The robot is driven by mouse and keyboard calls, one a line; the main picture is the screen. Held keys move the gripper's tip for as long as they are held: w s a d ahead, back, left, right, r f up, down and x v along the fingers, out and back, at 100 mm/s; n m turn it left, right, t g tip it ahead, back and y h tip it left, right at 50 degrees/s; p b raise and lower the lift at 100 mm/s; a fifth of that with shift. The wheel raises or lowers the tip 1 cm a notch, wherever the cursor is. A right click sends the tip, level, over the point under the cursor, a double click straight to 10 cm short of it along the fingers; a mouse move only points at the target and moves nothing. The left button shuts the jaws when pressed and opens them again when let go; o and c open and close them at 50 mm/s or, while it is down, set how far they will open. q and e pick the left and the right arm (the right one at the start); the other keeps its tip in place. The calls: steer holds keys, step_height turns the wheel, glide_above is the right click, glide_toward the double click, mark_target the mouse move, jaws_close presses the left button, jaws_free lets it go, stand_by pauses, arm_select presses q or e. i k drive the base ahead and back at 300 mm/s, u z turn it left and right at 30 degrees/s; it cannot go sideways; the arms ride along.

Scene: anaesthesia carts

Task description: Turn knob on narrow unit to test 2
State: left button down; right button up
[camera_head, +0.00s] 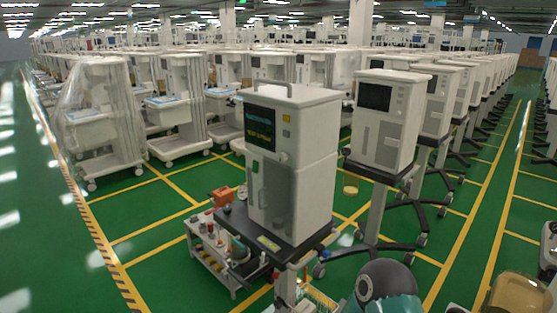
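The narrow unit (318,185) is a tall white box standing upright on a black-topped cart (262,242) in the middle of the head view. It has a carry handle on top and a dark screen (260,127) with green and yellow text on its front. Small buttons (286,119) sit to the right of the screen. A small round shape (284,157) below them may be the knob; its setting and labels are too small to read. I cannot make out either gripper in this view.
A low cart (207,243) with red, white and dark items stands left of the unit. Another white unit (388,122) on a stand is close behind right. Rows of similar carts fill the background. Green floor with yellow lines is clear at the left.

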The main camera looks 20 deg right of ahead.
mark_target(283, 157)
steer(key=u, duration=0.05)
steer(key=i, duration=1)
steer(key=z, duration=0.05)
